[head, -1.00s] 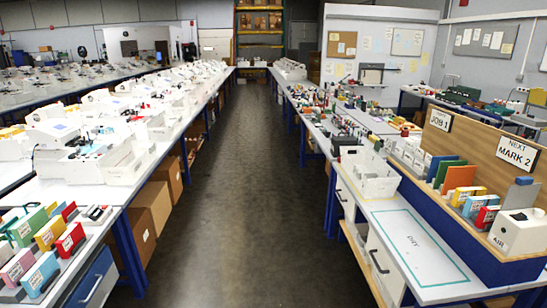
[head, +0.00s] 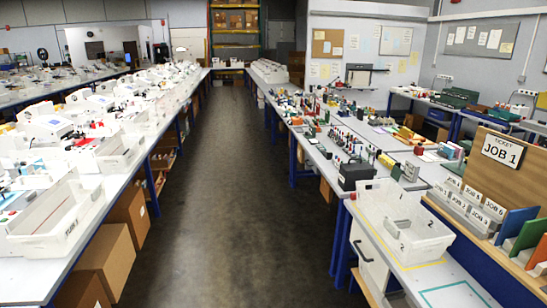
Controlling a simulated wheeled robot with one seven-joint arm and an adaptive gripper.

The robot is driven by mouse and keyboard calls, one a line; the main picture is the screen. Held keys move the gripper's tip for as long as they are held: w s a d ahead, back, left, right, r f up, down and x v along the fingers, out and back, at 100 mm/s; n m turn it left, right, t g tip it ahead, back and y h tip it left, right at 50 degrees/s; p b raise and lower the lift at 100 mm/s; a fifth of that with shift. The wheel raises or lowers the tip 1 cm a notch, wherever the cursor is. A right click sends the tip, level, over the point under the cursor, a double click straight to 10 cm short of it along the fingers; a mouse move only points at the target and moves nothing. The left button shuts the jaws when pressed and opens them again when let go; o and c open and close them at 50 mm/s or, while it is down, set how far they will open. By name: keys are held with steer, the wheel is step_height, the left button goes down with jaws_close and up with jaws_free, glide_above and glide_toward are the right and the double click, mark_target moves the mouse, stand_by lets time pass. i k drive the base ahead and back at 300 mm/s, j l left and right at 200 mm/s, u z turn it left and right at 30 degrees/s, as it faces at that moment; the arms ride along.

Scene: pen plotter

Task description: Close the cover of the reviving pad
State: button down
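I cannot pick out the reviving pad or its cover among the many small items on the benches. My gripper is not in view. The left bench (head: 70,275) carries rows of white machines with small coloured parts, too small to tell apart. The right bench (head: 448,284) carries many small bottles, blocks and tools farther back, also too small to name.
A clear dark floor aisle (head: 225,200) runs between the benches to shelving (head: 235,20). White bins stand on the left (head: 35,238) and right (head: 405,245) benches. Cardboard boxes (head: 105,262) sit under the left bench. A wooden board (head: 470,178) bears a "JOB 1" sign.

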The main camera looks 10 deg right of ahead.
mark_target(395, 172)
steer(key=i+j+z, duration=0.2)
steer(key=i, duration=1.85)
steer(key=i+z, duration=0.35)
steer(key=i+j+z, duration=0.1)
steer(key=i+z, duration=0.3)
steer(key=i, duration=0.15)
steer(key=i+j+z, duration=0.2)
steer(key=i+z, duration=0.15)
steer(key=i+j+z, duration=0.1)
steer(key=i+z, duration=0.4)
steer(key=i+j+z, duration=0.3)
steer(key=z, duration=0.15)
steer(key=i, duration=0.05)
